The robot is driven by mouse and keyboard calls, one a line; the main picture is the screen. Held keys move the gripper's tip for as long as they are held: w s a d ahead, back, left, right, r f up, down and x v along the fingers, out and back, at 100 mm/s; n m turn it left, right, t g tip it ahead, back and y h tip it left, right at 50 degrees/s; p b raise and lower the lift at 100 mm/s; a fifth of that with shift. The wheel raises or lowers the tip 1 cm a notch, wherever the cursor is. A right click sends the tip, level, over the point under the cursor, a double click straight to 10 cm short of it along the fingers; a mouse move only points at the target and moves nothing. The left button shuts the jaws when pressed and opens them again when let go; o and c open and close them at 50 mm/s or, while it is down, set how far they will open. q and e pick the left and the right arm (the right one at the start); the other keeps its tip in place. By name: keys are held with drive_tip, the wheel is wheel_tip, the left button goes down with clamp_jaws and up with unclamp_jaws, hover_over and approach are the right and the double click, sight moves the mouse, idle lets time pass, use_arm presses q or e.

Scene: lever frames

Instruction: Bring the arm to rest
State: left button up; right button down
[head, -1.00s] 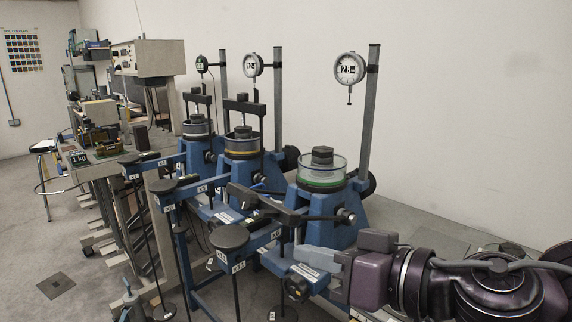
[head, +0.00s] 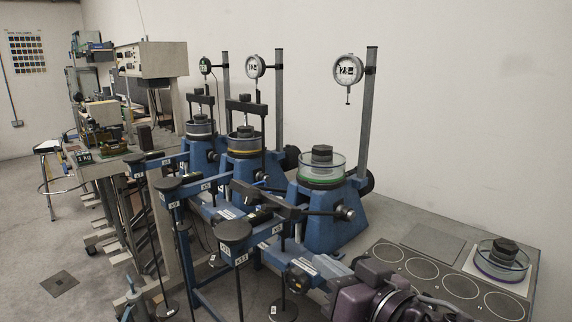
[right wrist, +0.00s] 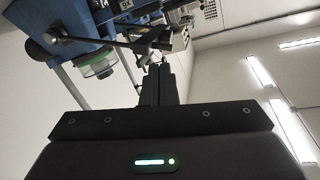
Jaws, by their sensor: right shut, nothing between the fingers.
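My right arm comes in at the bottom right of the head view, with its purple wrist low in the picture. The nearest frame also shows upside down there (right wrist: 65,40), beyond the fingers. I cannot tell whether the gripper touches the frame. My left gripper is not in view.
Two more lever frames (head: 243,172) (head: 200,160) stand behind, with dial gauges on posts. Black hangers (head: 234,232) hang from the beams in front. At right a bench top (head: 420,247) has marked circles and a ring with a black top (head: 503,252). A cluttered bench stands left.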

drive_tip(key=d+f+m+g+h, duration=0.15)
drive_tip(key=d+f+h, duration=0.35)
drive_tip(key=f, duration=0.5)
drive_tip(key=s+d+f+g+h, duration=0.2)
drive_tip(key=s+d+f+g, duration=0.25)
drive_tip(key=s+f, duration=0.5)
drive_tip(key=s+d+f+g+h, duration=0.1)
drive_tip(key=s+d+f+g, duration=0.4)
drive_tip(key=f, duration=0.7)
drive_tip(key=s+a+f+g+p, duration=0.1)
drive_tip(key=s+f+p, duration=0.2)
drive_tip(key=f, duration=2.4)
use_arm(q)
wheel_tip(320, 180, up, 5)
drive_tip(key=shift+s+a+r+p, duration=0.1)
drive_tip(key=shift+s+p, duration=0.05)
drive_tip(key=shift+p, duration=1)
use_arm(e)
drive_tip(key=s+d+f, duration=0.1)
drive_tip(key=s+f, duration=0.6)
drive_tip(key=s, duration=0.2)
drive_tip(key=s+d+f+g, duration=0.1)
drive_tip(key=s+d+f, duration=0.1)
drive_tip(key=s+f, duration=0.6)
drive_tip(key=shift+s+h, duration=0.3)
drive_tip(key=shift+s, duration=0.95)
